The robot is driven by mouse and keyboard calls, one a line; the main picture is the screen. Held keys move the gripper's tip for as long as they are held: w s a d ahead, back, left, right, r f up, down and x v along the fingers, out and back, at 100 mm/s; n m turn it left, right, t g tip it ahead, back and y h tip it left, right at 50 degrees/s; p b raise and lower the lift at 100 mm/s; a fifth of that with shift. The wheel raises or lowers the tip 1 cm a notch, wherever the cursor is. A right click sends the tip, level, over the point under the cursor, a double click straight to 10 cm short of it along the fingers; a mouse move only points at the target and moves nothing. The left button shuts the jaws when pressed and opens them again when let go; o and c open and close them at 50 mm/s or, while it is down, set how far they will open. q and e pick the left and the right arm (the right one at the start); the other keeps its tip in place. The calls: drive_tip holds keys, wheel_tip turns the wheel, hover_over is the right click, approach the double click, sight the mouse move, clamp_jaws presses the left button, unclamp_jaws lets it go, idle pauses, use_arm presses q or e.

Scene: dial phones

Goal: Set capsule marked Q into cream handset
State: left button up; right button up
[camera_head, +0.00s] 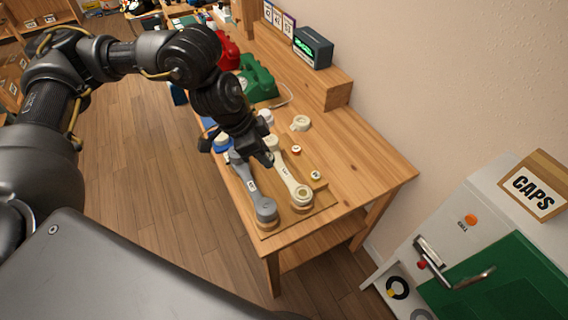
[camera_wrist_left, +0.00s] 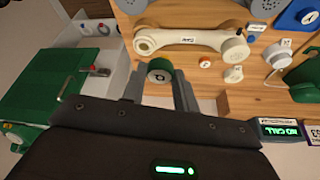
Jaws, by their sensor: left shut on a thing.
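The cream handset (camera_head: 286,172) lies on a wooden board on the table, and its long body also shows in the left wrist view (camera_wrist_left: 190,38). One end has an open, ring-like socket; the other end is a closed round cap. My left gripper (camera_head: 268,160) is above the board beside the cream handset. In the wrist view it is shut on a round green-rimmed capsule (camera_wrist_left: 160,72) with a dark mark on its pale face, which looks like Q. My right gripper is not in view.
A grey handset (camera_head: 252,186) lies left of the cream one. Green (camera_head: 258,80) and red phones stand farther back. A CAPS box (camera_head: 535,188) is at right. The near right tabletop is clear.

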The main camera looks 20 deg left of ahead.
use_arm(q)
drive_tip(key=w+d+m+g+p, duration=0.1)
drive_tip(key=w+d+m+p, duration=0.1)
drive_tip(key=w+d+p, duration=0.35)
drive_tip(key=s+d+f+m+p, duration=0.2)
drive_tip(key=f+p, duration=0.3)
drive_tip(key=p, duration=0.3)
drive_tip(key=shift+s+d+f+m+g+h+p, duration=0.3)
drive_tip(key=shift+s+d, duration=0.15)
drive_tip(key=shift+d, duration=0.25)
wheel_tip(320, 180, down, 5)
drive_tip(key=b, duration=0.6)
drive_tip(key=shift+f, duration=0.2)
drive_tip(key=shift+r, duration=0.1)
drive_tip(key=shift+a+p, duration=0.1)
drive_tip(key=shift+p, duration=0.2)
drive_tip(key=shift+p, duration=0.3)
